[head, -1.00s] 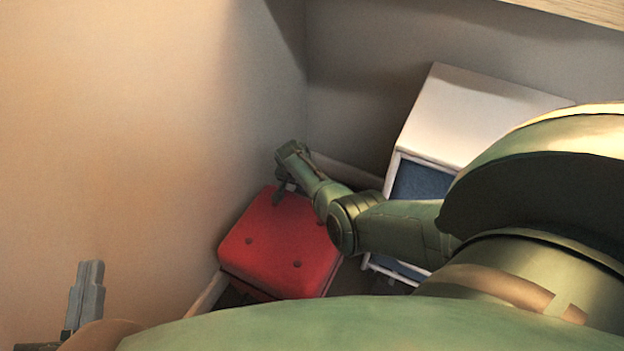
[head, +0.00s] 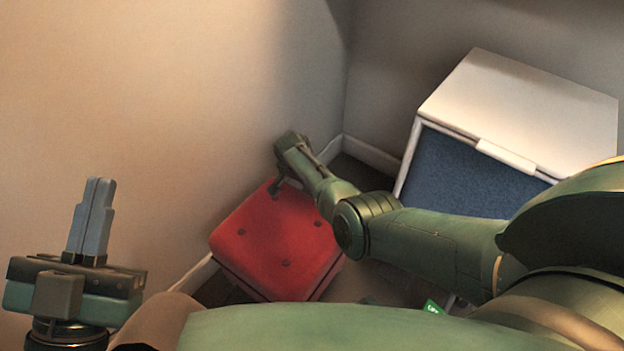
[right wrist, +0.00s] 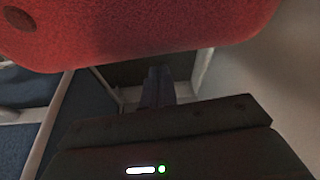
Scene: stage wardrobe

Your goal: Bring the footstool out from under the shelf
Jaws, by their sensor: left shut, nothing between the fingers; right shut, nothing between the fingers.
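The footstool (head: 275,240), with a red buttoned cushion, stands on the floor close to the left wall. My right arm reaches over to its far side. My right gripper (head: 282,186) points down at the cushion's far edge; its fingertips are hidden in the head view. In the right wrist view the shut, empty fingers (right wrist: 157,85) sit just beyond the rim of the red cushion (right wrist: 140,25); contact is hard to tell. My left gripper (head: 93,220) is shut and empty, pointing up at the lower left. The shelf is out of view.
A white cabinet (head: 530,105) with a blue front stands to the right of the footstool, behind my right arm. The plain wall (head: 150,110) runs along the left and meets the back wall in a corner. A small green item (head: 432,306) shows by my right arm.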

